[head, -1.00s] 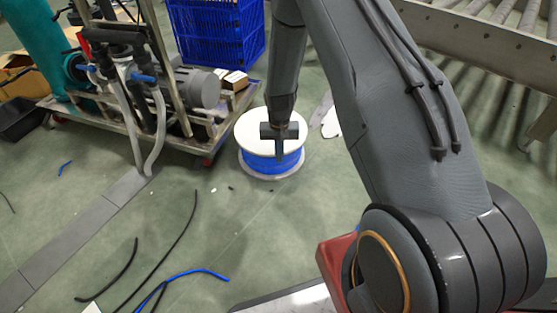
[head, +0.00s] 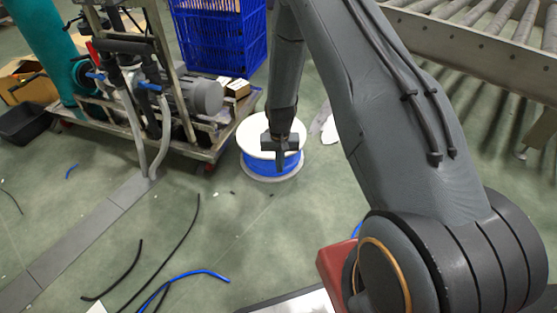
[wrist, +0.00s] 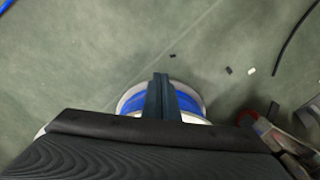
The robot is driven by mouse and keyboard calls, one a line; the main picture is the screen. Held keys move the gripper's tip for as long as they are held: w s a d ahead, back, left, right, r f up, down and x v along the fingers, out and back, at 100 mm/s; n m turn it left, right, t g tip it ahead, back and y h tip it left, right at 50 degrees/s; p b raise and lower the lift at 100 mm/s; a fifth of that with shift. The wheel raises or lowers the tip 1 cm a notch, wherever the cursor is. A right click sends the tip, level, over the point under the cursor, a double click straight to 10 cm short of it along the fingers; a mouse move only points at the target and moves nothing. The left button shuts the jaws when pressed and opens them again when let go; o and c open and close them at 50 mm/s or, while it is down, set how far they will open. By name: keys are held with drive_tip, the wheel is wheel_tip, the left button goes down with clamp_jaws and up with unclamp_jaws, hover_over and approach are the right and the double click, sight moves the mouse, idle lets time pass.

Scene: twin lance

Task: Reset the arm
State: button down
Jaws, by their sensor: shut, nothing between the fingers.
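My gripper (head: 280,163) hangs straight down from my grey arm near the middle of the head view. Its fingers are closed together and empty. It appears in front of a spool with white flanges and blue winding (head: 258,163) that stands on the floor. In the wrist view my shut fingers (wrist: 161,80) point up the picture, with the spool (wrist: 131,104) partly hidden behind them and my wrist. I cannot tell the exact height of the fingers above the spool.
A pump cart (head: 190,140) with hoses stands on the left, a blue crate (head: 217,40) behind it. A roller conveyor (head: 460,37) runs at upper right. Black and blue cables (head: 170,240) lie on the green floor.

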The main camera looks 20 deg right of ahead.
wheel_tip(320, 180, up, 9)
drive_tip(key=p, duration=0.3)
drive_tip(key=s+a+r+n, duration=0.2)
drive_tip(key=s+a+r, duration=0.3)
drive_tip(key=a+r, duration=0.5)
drive_tip(key=s+a+r+n, duration=0.2)
drive_tip(key=s+a+r, duration=0.4)
drive_tip(key=r, duration=0.8)
drive_tip(key=s+a+r+n+y, duration=0.15)
drive_tip(key=s+r, duration=0.25)
drive_tip(key=s, duration=0.4)
drive_tip(key=s+a+r+n, duration=0.2)
drive_tip(key=s+a+r, duration=0.15)
drive_tip(key=s, duration=0.45)
drive_tip(key=s+a+r+n+y, duration=0.15)
drive_tip(key=s+r, duration=0.25)
drive_tip(key=s, duration=0.5)
drive_tip(key=d+r+m+h+p, duration=0.1)
drive_tip(key=d+r+m+p, duration=0.2)
drive_tip(key=d+r+p, duration=0.7)
drive_tip(key=d+r+m+h+p, duration=0.2)
drive_tip(key=d+r+p, duration=0.8)
drive_tip(key=r+p, duration=0.6)
drive_tip(key=m+p, duration=0.1)
drive_tip(key=p, duration=0.8)
drive_tip(key=shift+d, duration=0.4)
drive_tip(key=shift+w, duration=0.1)
